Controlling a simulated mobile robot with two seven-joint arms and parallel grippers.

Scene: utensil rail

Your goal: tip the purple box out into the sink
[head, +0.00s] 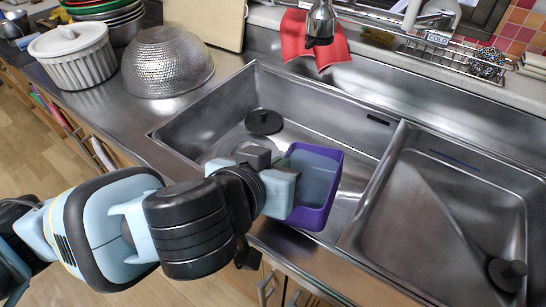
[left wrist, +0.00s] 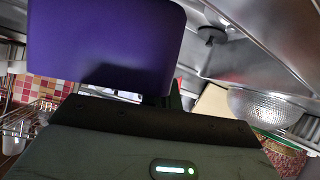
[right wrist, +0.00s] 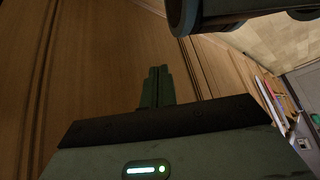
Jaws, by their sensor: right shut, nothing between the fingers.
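The purple box (head: 331,191) is in my left gripper (head: 287,188), held over the front right part of the left sink basin (head: 345,101). It is strongly tilted, and its purple rim and grey-blue inside show in the head view. I see nothing in the visible part of it. In the left wrist view the purple box (left wrist: 100,45) fills the upper left, close against the gripper. The exact grip on its wall is hidden. My right gripper (right wrist: 157,86) is shut and empty in front of a wooden cabinet face; it is not in the head view.
A black drain plug (head: 263,122) sits in the left basin. The right basin (head: 450,190) lies beyond a divider. A metal colander (head: 167,62) and a white lidded pot (head: 72,55) stand left.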

